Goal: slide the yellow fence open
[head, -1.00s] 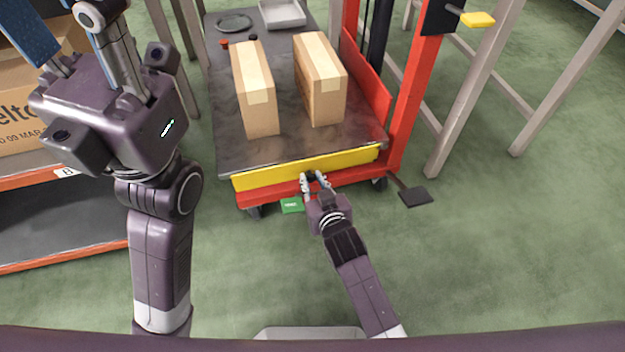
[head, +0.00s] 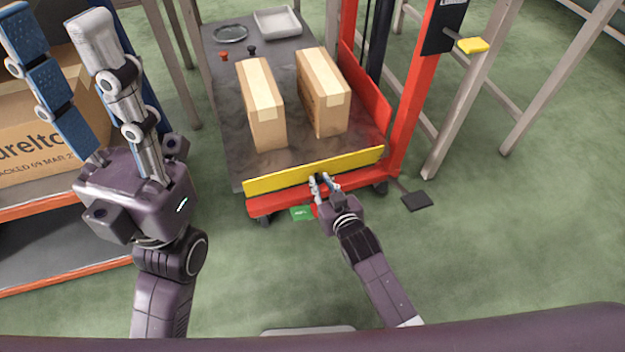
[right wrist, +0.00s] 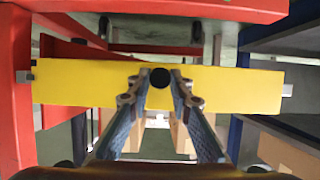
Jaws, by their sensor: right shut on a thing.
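The yellow fence (head: 275,180) is a long flat bar across the near end of the cart's platform in the head view. In the right wrist view the fence (right wrist: 80,85) spans most of the picture, with a round black knob (right wrist: 160,77) near its middle. My right gripper (head: 321,183) is at the fence's front face. Its fingertips (right wrist: 160,86) are shut on the knob, one on each side. In the head view the fingers mostly hide the knob. My left gripper (head: 57,20) is raised at the upper left, open and empty, away from the fence.
Two cardboard boxes (head: 262,105) (head: 322,95) stand on the dark platform (head: 215,110), behind the fence. A grey tray (head: 278,22) and a round dish (head: 230,33) lie further back. A red post (head: 408,110) rises at the right. A shelf with a carton (head: 45,135) stands left.

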